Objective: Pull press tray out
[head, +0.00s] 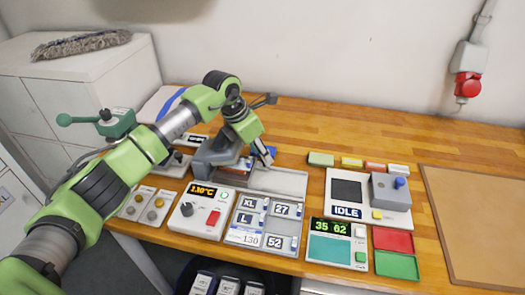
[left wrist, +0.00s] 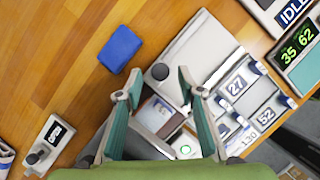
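The grey press (head: 215,150) stands on the bench, partly covered by my left arm. A flat light-grey plate, apparently the press tray (head: 278,181), lies to its right. In the left wrist view the plate (left wrist: 203,45) has a round dark knob (left wrist: 160,71) at its near left edge. My left gripper (head: 265,158) is over the press and tray area, pointing down. In the left wrist view its two fingers (left wrist: 158,80) are spread apart, with the knob showing between the tips. Contact with the knob cannot be told. My right gripper is not in view.
A blue block (left wrist: 120,49) lies beside the plate. A temperature box (head: 201,209), a size-marked holder (head: 248,219) and a unit reading 35 62 (head: 337,246) stand along the front edge. The IDLE device (head: 367,197) is at right. The wooden bench behind is mostly clear.

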